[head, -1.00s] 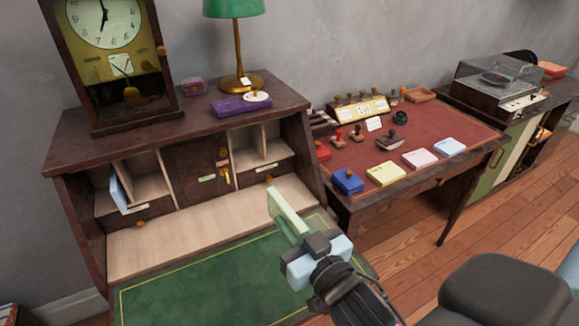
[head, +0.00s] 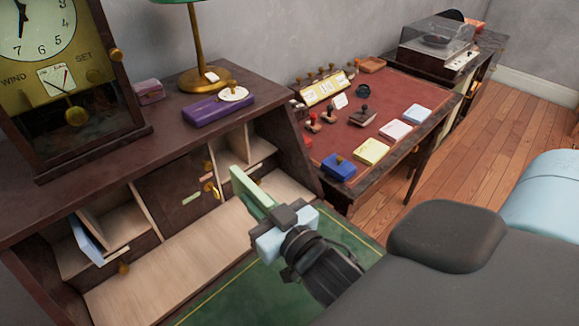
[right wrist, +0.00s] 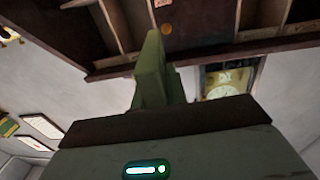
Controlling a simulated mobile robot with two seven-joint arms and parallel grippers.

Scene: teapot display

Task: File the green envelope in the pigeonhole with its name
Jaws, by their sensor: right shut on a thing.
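The green envelope (head: 250,192) is upright, gripped at its lower end by my right gripper (head: 280,224). Its upper end is in front of the right-hand pigeonholes (head: 238,146) of the writing desk, and I cannot tell how far off it is. In the right wrist view the envelope (right wrist: 150,72) stands up from the jaws, with the compartments (right wrist: 215,25) beyond it. A blue envelope (head: 87,241) leans in the left-hand pigeonholes (head: 110,222). The name labels are too small to read. My left gripper is not in view.
A small door (head: 180,195) with a key divides the pigeonholes. A clock (head: 62,80), a purple box (head: 218,109) and a lamp (head: 207,78) stand on top. A red-topped table (head: 390,100) with stamps and pads is at right. The pale desk floor (head: 165,275) is clear.

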